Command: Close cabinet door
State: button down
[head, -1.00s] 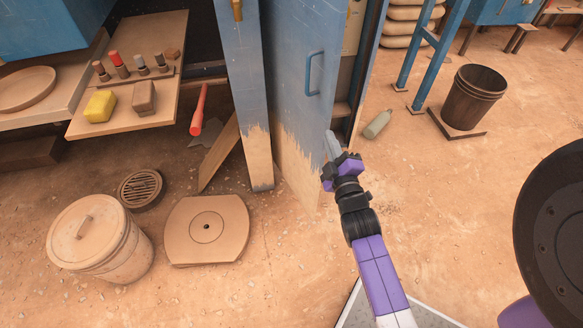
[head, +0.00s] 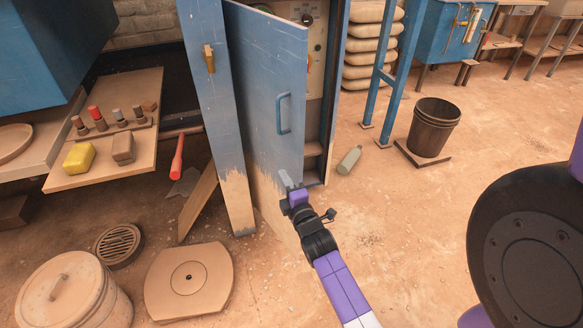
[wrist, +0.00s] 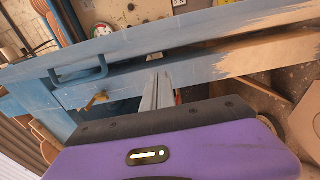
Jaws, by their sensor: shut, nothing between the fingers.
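The blue cabinet door (head: 262,85) stands open, swung out toward me on its left side. Its lower part is worn to bare tan. A blue bar handle (head: 283,114) is on its face, and the handle also shows in the wrist view (wrist: 80,75). The cabinet inside (head: 316,75) shows to the right of the door, with a panel of dials and shelves. My gripper (head: 285,180) is shut and empty, low in front of the door's face, below the handle. In the wrist view its fingers (wrist: 157,92) point at the door; contact cannot be told.
A blue post (head: 222,130) with a brass hook stands left of the door. A green bottle (head: 350,159) lies on the floor right of the cabinet, near a dark bucket (head: 433,127). A lidded bucket (head: 75,290) and round-holed plate (head: 189,280) lie front left.

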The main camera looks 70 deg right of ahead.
aim_at(292, 166)
jog(key=shift+d+p, duration=1.95)
jog(key=shift+d, duration=0.9)
jog(key=shift+d, duration=0.1)
